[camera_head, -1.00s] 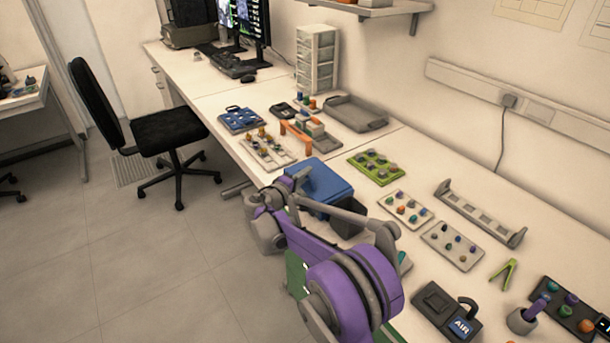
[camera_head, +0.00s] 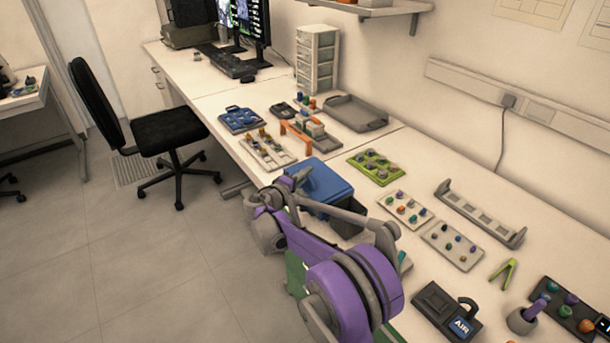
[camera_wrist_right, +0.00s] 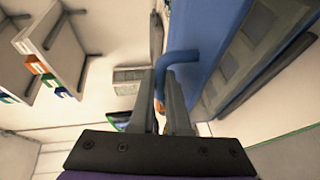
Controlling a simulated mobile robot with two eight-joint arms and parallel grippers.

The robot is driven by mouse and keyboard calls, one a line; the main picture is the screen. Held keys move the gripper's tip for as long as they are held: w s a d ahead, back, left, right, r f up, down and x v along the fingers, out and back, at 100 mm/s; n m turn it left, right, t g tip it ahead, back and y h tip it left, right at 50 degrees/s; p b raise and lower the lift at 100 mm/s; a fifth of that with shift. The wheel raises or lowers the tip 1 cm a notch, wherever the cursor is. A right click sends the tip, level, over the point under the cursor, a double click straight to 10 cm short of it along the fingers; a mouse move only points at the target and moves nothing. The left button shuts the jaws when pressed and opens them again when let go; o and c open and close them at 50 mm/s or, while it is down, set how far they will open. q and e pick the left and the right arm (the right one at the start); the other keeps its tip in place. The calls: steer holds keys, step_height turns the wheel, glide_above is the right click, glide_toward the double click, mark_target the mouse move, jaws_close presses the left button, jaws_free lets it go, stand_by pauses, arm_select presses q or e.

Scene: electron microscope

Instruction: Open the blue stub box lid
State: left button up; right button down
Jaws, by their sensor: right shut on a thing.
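The blue stub box (camera_head: 322,183) stands near the front edge of the bench in the head view, with a blue lid over a dark lower part. My right gripper (camera_head: 291,180) is at the box's left side, partly hidden by my own wrist. In the right wrist view, my right gripper (camera_wrist_right: 170,78) is shut on the blue bar-like handle (camera_wrist_right: 180,59) of the lid. The blue side of the box (camera_wrist_right: 212,42) rises beside the fingers, with a dark band to its right. The lid's exact angle is hard to tell. My left gripper is not in view.
Behind the box lie a green tray (camera_head: 374,166) of pieces and a white rack (camera_head: 266,150). White trays (camera_head: 403,208) and a grey holder (camera_head: 480,215) lie to the right. A black chair (camera_head: 165,130) stands on the floor to the left.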

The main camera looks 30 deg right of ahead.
steer(key=d, duration=1.2)
steer(key=shift+w+p, duration=0.3)
steer(key=shift+w, duration=0.15)
steer(key=c, duration=1.2)
jaws_free()
steer(key=shift+o, duration=0.2)
steer(key=r, duration=0.2)
glide_above(319, 187)
steer(key=shift+p, duration=0.3)
